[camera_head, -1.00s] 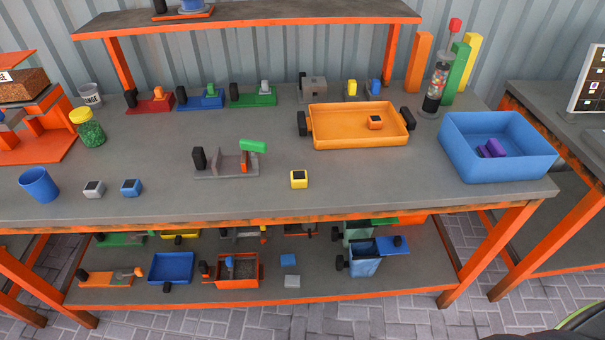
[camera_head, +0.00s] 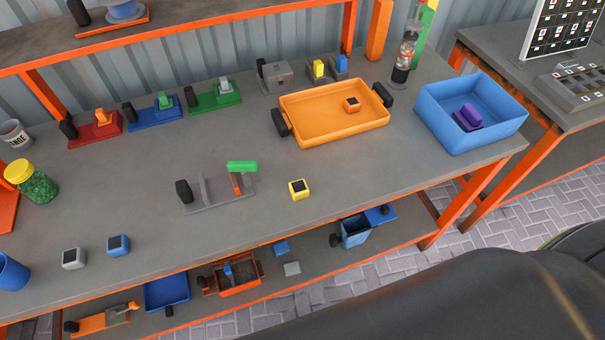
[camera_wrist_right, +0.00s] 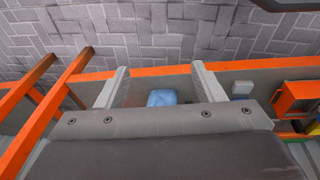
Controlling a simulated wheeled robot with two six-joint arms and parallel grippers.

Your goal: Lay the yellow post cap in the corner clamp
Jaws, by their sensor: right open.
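The yellow post cap (camera_head: 299,189) is a small yellow block with a dark square top. It sits on the grey workbench, right of a grey clamp-like fixture (camera_head: 215,205) with a black knob and a raised green handle. This fixture looks like the corner clamp, and no cap is visible in it. My right gripper (camera_wrist_right: 158,72) is open and empty in the right wrist view. Its two fingers are spread, with the lower shelf and paving beyond them. It does not show clearly in the head view. My left gripper is not in view.
An orange tray (camera_head: 335,125) holding an orange cap lies behind the yellow cap. A blue bin (camera_head: 430,112) with a purple item stands at right. Grey (camera_head: 73,258) and blue (camera_head: 118,245) caps sit at left. The bench around the yellow cap is clear.

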